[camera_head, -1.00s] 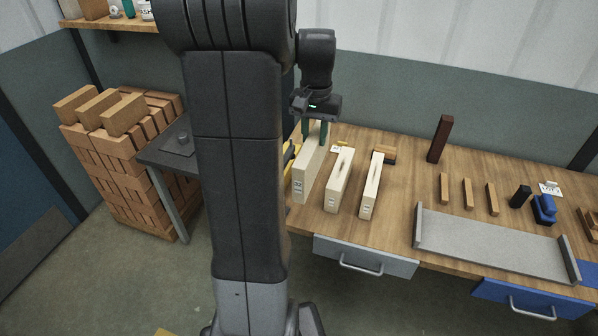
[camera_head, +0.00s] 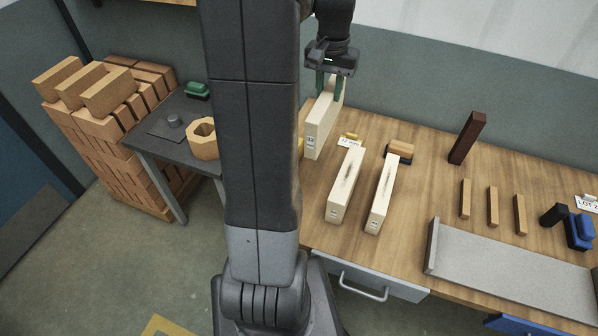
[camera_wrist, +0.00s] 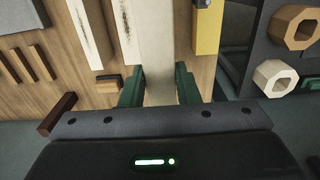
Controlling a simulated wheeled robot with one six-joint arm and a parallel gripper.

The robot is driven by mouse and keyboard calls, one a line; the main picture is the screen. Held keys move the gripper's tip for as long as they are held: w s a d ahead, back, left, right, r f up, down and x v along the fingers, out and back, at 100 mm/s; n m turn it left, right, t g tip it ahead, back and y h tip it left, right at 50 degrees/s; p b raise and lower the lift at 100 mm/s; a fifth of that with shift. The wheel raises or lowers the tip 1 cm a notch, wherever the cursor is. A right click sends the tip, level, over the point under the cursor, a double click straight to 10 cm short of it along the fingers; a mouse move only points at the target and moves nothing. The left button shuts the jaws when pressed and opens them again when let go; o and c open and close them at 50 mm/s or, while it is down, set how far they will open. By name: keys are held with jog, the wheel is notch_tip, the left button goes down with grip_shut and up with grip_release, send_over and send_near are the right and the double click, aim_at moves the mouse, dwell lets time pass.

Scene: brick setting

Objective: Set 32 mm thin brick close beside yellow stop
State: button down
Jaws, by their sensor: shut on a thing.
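My gripper (camera_head: 331,86) is shut on a long cream brick marked 32 (camera_head: 312,139). The brick appears raised above the wooden bench, left of two other cream bricks (camera_head: 344,185) (camera_head: 382,195). In the wrist view the held brick (camera_wrist: 158,55) lies between the green fingers, its far end beyond the frame. The yellow stop (camera_wrist: 207,30) shows there as a bar right of the held brick, with a visible gap. In the head view only a yellow sliver (camera_head: 301,147) shows, the rest hidden by my arm and the brick.
A small label (camera_head: 348,143) lies behind the two bricks. A dark red upright block (camera_head: 467,138), several thin wooden pieces (camera_head: 492,206) and a grey tray (camera_head: 508,262) are to the right. A dark side table (camera_head: 170,143) with an octagonal ring (camera_head: 203,141) is at left.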

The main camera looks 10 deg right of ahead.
aim_at(326, 122)
jog(key=shift+f+b, duration=0.3)
jog(key=shift+f, duration=0.45)
jog(key=shift+s+a+f+b, duration=0.15)
jog(key=shift+s+b, duration=0.1)
jog(key=shift+b, duration=0.05)
jog(key=shift+s+f+b, duration=0.15)
jog(key=shift+f+b, duration=0.25)
notch_tip(326, 122, down, 7)
jog(key=b, duration=0.7)
jog(key=shift+f, duration=0.2)
notch_tip(326, 122, down, 13)
jog(key=w+a+f+p, duration=0.2)
jog(key=w+a+p, duration=0.1)
jog(key=a, duration=0.3)
jog(key=shift+w+a, duration=0.35)
jog(key=shift+w, duration=0.55)
jog(key=c, duration=1.1)
grip_release()
